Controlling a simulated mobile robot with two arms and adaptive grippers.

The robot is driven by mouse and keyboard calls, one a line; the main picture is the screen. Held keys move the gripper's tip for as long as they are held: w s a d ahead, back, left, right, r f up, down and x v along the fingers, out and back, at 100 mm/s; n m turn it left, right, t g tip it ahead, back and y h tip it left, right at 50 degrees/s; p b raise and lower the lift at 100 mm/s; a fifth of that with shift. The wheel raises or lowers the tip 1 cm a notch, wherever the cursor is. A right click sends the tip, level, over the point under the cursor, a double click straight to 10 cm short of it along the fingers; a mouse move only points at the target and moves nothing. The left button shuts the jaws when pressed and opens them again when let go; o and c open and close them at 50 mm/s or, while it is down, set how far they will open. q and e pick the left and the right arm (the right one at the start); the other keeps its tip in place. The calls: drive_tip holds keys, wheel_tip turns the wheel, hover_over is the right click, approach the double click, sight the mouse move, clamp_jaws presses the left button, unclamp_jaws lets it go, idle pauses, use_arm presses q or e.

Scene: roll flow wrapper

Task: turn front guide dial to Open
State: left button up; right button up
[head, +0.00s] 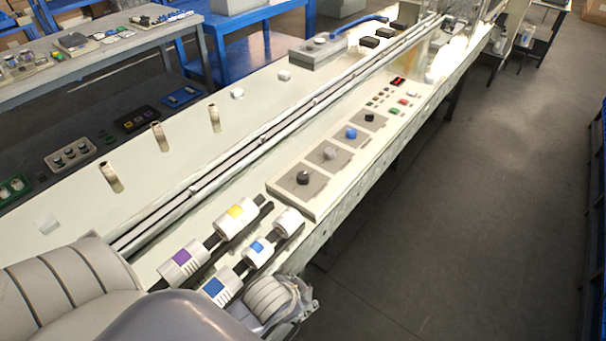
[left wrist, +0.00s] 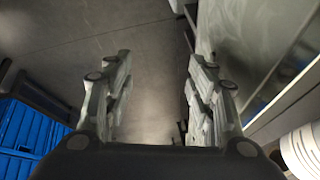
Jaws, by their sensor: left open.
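In the head view a raised panel (head: 318,196) on the machine bed carries a row of dials: a black dial (head: 304,177) nearest, then a grey dial (head: 329,152), a blue dial (head: 351,133) and another black dial (head: 370,118). Their labels are too small to read, so I cannot tell which is the front guide dial. My left arm comes in at the bottom left, its wrist beside the bed's front edge, short of the panel. In the left wrist view my left gripper (left wrist: 158,78) is open and empty, with floor between its fingers. My right gripper is out of view.
Long rails (head: 262,146) run behind the panel. Small buttons (head: 402,101) lie farther along. The floor (head: 440,220) at right is clear.

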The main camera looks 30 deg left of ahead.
use_arm(q)
drive_tip(key=w+d+r+m+t+h, duration=0.1)
drive_tip(key=w+r+m+t, duration=0.5)
drive_tip(key=w+r, duration=0.55)
drive_tip(key=w+d+r+m+t, duration=0.2)
drive_tip(key=w+r+m+t, duration=0.4)
drive_tip(key=w+r, duration=0.6)
drive_tip(key=w+d+r+m+g+h, duration=0.15)
drive_tip(key=d+r+m+h, duration=0.45)
drive_tip(key=m, duration=0.6)
drive_tip(key=w+d+r+m+h, duration=0.25)
drive_tip(key=d+m+h, duration=0.45)
drive_tip(key=m, duration=0.4)
drive_tip(key=m+g+y, duration=1.3)
drive_tip(key=m+g, duration=0.3)
drive_tip(key=m, duration=0.5)
approach(303, 175)
wheel_tip(303, 175, down, 9)
drive_tip(key=shift+s+d+p, duration=0.1)
drive_tip(key=shift+d+p, duration=0.05)
drive_tip(key=shift+p, duration=0.95)
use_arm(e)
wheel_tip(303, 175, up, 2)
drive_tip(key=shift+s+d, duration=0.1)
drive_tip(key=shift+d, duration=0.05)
